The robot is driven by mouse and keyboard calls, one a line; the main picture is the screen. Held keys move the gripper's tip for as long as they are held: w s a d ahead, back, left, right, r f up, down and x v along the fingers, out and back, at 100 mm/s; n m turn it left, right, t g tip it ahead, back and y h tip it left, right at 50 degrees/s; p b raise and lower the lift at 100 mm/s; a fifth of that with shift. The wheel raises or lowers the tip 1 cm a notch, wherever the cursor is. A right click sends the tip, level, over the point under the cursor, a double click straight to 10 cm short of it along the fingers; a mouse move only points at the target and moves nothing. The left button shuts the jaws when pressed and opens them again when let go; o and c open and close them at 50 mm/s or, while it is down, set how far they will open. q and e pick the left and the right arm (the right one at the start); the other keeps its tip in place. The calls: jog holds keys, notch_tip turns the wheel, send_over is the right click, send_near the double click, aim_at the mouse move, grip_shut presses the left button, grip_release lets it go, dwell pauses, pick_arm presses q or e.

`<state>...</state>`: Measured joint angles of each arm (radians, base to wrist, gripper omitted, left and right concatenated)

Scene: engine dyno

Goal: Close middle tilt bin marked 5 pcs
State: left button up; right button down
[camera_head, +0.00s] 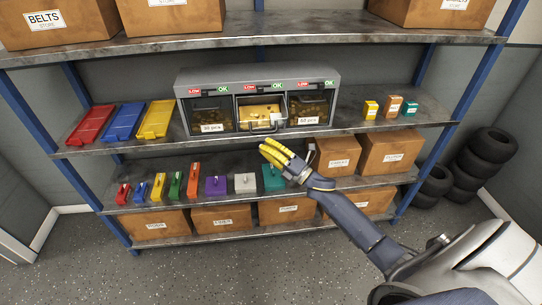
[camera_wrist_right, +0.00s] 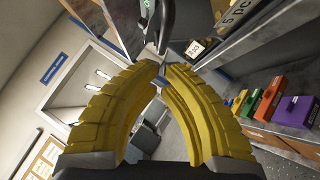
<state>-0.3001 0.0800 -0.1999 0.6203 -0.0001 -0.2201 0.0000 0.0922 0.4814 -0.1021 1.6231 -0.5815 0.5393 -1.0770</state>
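The grey tilt-bin unit (camera_head: 256,79) stands on the middle shelf. Its middle bin (camera_head: 259,113) shows yellow contents and appears tilted forward, with a bar handle (camera_head: 264,127) at its front. The bin's "5 pcs" label (camera_wrist_right: 235,12) shows at the top of the right wrist view. My right gripper (camera_head: 265,145) is in front of and just below the handle in the head view. Its yellow fingers are bowed, with their tips (camera_wrist_right: 162,69) almost together and nothing visibly held. A dark handle (camera_wrist_right: 167,25) lies beyond the tips. My left gripper is out of view.
The left bin (camera_head: 212,115) and right bin (camera_head: 307,110) flank the middle one. Red, blue and yellow trays (camera_head: 123,121) lie left of the unit, small boxes (camera_head: 391,106) right. Coloured blocks (camera_head: 216,186) and cardboard boxes (camera_head: 338,156) fill the shelf below.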

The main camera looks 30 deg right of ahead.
jog(key=shift+w+d+r, duration=0.2)
jog(key=shift+w+r, duration=0.2)
jog(key=shift+w, duration=0.25)
jog(key=shift+r, duration=0.1)
jog(key=shift+w+r+m, duration=0.15)
jog(key=shift+r+m, duration=0.2)
jog(key=shift+m, duration=0.05)
